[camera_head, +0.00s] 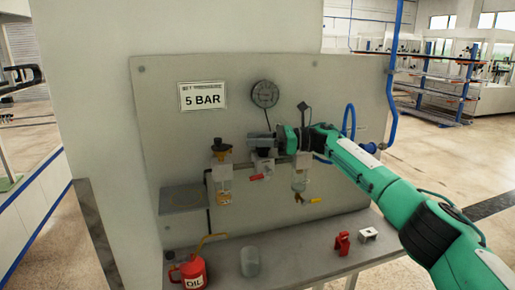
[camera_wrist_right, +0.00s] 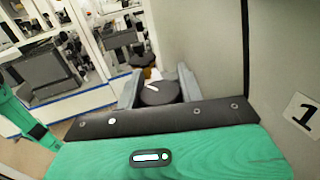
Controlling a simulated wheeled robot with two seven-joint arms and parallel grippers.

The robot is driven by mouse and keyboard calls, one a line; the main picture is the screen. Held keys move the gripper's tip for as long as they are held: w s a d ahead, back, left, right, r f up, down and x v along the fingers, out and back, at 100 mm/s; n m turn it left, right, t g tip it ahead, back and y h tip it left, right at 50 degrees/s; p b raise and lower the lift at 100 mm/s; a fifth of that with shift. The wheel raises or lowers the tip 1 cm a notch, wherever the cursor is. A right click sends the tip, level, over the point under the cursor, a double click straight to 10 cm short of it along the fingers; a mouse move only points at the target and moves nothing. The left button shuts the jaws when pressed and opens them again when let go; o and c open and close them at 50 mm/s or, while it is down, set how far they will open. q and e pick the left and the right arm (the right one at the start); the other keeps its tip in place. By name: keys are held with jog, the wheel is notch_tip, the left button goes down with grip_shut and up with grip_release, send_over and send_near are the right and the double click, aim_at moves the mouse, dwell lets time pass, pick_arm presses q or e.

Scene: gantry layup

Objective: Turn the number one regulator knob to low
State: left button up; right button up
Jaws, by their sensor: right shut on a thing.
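The number one regulator knob is the dark round knob (camera_wrist_right: 160,94) in the right wrist view, with a short white mark on its top. A white label with a "1" (camera_wrist_right: 303,113) is on the panel beside it. My right gripper (camera_wrist_right: 157,88) has a grey finger on each side of the knob and is shut on it. In the head view my right gripper (camera_head: 262,143) reaches in from the right, just below the round gauge (camera_head: 264,94), and mostly hides the knob. I cannot read any low marking. My left gripper is not in view.
The panel (camera_head: 350,90) carries a "5 BAR" sign (camera_head: 203,96). Red (camera_head: 257,177) and yellow (camera_head: 313,201) levers stick out below. A red oil can (camera_head: 189,271) and a grey cup (camera_head: 250,262) stand on the bench.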

jog(key=shift+r+n+g+b, duration=0.1)
jog(key=shift+n+g+b, duration=0.2)
jog(key=shift+g+b, duration=0.1)
jog(key=shift+r, duration=0.1)
jog(key=o, duration=1)
